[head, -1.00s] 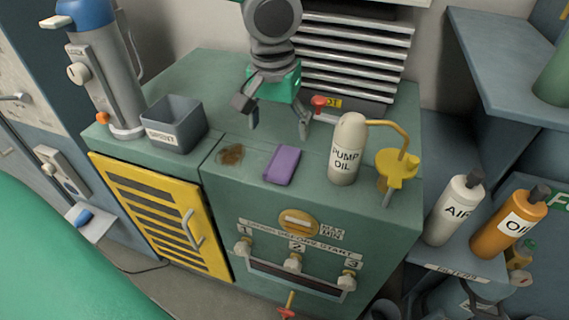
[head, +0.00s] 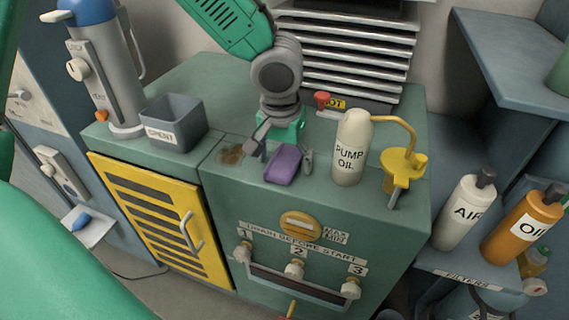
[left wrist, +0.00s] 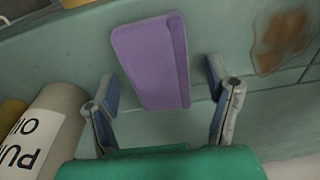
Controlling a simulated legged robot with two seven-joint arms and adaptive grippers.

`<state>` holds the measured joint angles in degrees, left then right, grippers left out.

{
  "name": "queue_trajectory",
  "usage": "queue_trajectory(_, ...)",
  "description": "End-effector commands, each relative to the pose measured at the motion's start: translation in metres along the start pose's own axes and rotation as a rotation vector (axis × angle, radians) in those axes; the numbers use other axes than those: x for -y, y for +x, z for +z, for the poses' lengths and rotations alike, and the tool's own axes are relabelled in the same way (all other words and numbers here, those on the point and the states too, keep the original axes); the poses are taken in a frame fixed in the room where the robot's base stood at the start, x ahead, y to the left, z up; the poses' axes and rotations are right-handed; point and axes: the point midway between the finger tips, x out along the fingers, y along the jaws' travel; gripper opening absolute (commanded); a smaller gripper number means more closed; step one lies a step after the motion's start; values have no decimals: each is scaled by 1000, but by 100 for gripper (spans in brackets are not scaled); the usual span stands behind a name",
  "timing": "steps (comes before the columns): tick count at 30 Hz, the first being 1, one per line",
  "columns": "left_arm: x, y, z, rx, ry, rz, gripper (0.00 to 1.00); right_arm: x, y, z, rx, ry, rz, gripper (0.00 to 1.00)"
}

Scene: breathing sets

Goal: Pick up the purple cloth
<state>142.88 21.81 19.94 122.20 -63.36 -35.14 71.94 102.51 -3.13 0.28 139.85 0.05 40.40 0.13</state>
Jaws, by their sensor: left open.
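The purple cloth (head: 284,164) lies folded on the green cabinet top near its front edge. My left gripper (head: 281,158) is open and low over the cabinet top, with one finger on each side of the cloth's far part. In the left wrist view the cloth (left wrist: 154,62) lies ahead of and between the open fingers of the gripper (left wrist: 162,100). There is a gap on each side, and the gripper holds nothing. My right gripper does not show.
A brown stain (head: 231,154) lies left of the cloth. The pump oil bottle (head: 351,148) stands close on the right, beside a yellow fitting (head: 403,172). A grey bin (head: 174,122) stands to the left. A red knob (head: 322,99) is behind.

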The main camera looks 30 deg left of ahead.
Motion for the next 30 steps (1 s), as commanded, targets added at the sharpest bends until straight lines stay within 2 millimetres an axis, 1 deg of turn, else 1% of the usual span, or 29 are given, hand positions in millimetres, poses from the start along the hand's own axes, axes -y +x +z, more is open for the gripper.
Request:
queue_trajectory(1,0,0,0,0,0,0,62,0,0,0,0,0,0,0)
queue_trajectory(2,0,0,0,0,0,0,51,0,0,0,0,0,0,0)
queue_trajectory(3,0,0,0,0,0,0,37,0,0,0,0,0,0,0)
queue_trajectory(4,1,0,0,1,0,1,27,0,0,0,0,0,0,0)
queue_trajectory(5,1,0,0,1,0,1,19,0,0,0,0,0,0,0)
queue_trajectory(14,2,0,0,1,0,1,19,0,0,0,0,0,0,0)
queue_trajectory(17,2,-3,-1,1,0,0,19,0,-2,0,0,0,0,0)
queue_trajectory(20,2,-11,-2,0,-2,0,19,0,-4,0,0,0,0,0)
queue_trajectory(23,2,-25,-4,-2,-1,0,19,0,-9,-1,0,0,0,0)
queue_trajectory(26,1,-44,-7,-4,-2,2,19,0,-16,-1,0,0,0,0)
queue_trajectory(30,1,-77,-11,-5,-2,2,19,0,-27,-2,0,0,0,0)
